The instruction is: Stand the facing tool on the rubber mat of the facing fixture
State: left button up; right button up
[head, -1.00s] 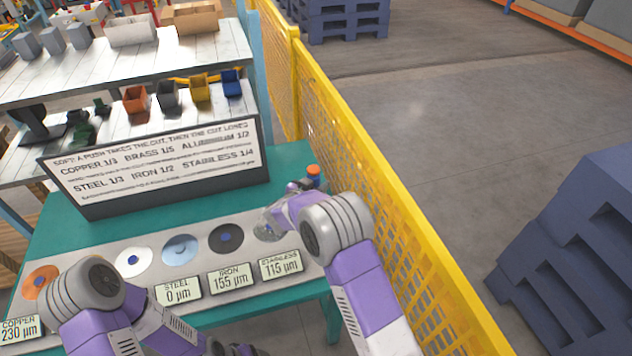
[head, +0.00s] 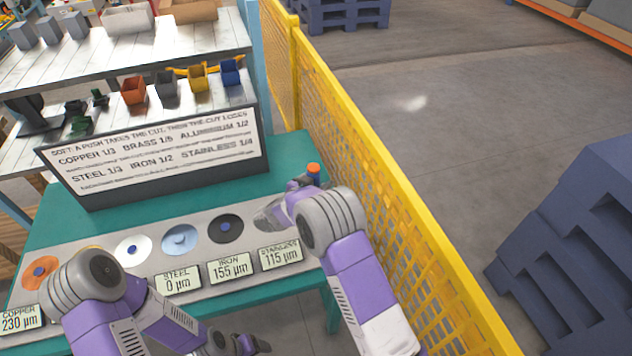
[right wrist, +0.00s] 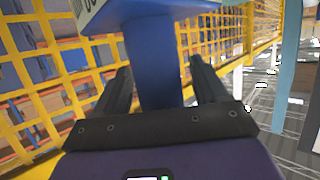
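The facing tool has a blue handle (right wrist: 157,65), which stands between the dark fingers of my right gripper (right wrist: 160,88) in the right wrist view. In the head view the tool's orange cap (head: 313,168) shows just beyond my right gripper (head: 298,188), above the right end of the teal bench. The tool's lower part is hidden. I cannot make out the facing fixture's rubber mat. My left gripper (head: 252,344) is low at the bottom edge, apart from the tool; its fingers are too small to read.
The grey strip (head: 215,292) carries several metal discs, including a dark one (head: 225,229), with displays in front. A lettered board (head: 160,150) stands behind. A yellow mesh fence (head: 390,220) runs close along the bench's right side.

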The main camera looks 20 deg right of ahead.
jog(key=shift+r, duration=0.15)
jog(key=shift+s+a+r, duration=0.15)
jog(key=shift+a, duration=0.05)
jog(key=p+v, duration=0.1)
jog(key=v, duration=1)
jog(key=shift+s+p, duration=0.2)
jog(key=shift+p, duration=0.15)
jog(key=shift+a, duration=0.1)
